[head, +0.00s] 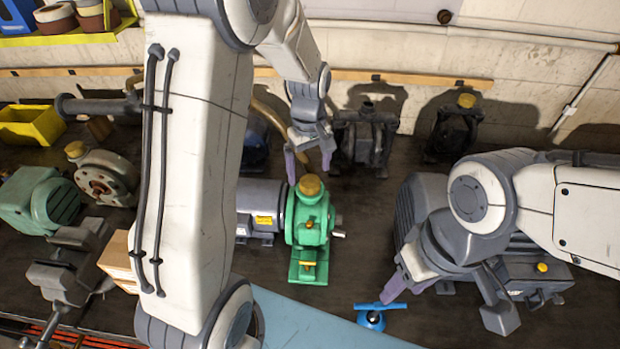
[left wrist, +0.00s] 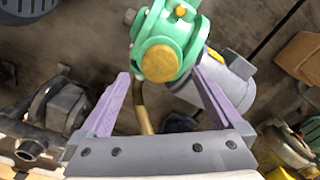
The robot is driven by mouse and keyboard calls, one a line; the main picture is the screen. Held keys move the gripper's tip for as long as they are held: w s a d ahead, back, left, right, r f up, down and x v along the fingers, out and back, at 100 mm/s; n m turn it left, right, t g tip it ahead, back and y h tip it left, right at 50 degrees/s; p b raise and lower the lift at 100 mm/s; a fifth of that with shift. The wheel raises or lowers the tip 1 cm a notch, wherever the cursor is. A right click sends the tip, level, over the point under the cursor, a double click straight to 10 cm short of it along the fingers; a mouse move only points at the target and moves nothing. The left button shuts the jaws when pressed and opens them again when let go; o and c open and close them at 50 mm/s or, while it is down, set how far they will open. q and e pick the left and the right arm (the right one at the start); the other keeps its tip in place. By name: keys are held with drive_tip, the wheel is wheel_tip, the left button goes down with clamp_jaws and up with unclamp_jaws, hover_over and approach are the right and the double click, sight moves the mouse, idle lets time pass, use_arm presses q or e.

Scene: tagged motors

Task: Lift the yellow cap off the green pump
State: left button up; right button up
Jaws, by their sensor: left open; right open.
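The green pump (head: 308,222) stands upright on its green base in the middle of the bench in the head view. Its round yellow cap (head: 309,186) sits on top. My left gripper (head: 309,173) is open and empty, with its purple fingers spread just behind and above the cap. In the left wrist view, the yellow cap (left wrist: 160,63) shows between the two fingertips, with the green pump (left wrist: 168,28) around it; I see no finger touching it. My right gripper (head: 447,298) is open at the lower right, apart from the pump.
A grey motor (head: 258,205) adjoins the pump's left side. A blue valve (head: 372,319) with a bar handle lies near my right gripper's left finger. A large dark motor (head: 520,265) is behind that gripper. A dark pump (head: 365,137) stands at the back. A yellow bin (head: 32,126) is far left.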

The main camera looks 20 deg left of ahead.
sight(309, 180)
use_arm(q)
wheel_tip(309, 180, down, 2)
drive_tip(key=shift+s+f+p, duration=0.1)
drive_tip(key=shift+f+p, duration=0.1)
drive_tip(key=shift+p, duration=0.15)
drive_tip(key=shift+f, duration=0.45)
use_arm(e)
drive_tip(key=shift+r, duration=0.85)
use_arm(q)
drive_tip(key=shift+c, duration=0.3)
drive_tip(key=c, duration=1.3)
drive_tip(key=shift+r, duration=0.15)
drive_tip(key=shift+c, duration=0.2)
use_arm(e)
drive_tip(key=shift+f, duration=0.15)
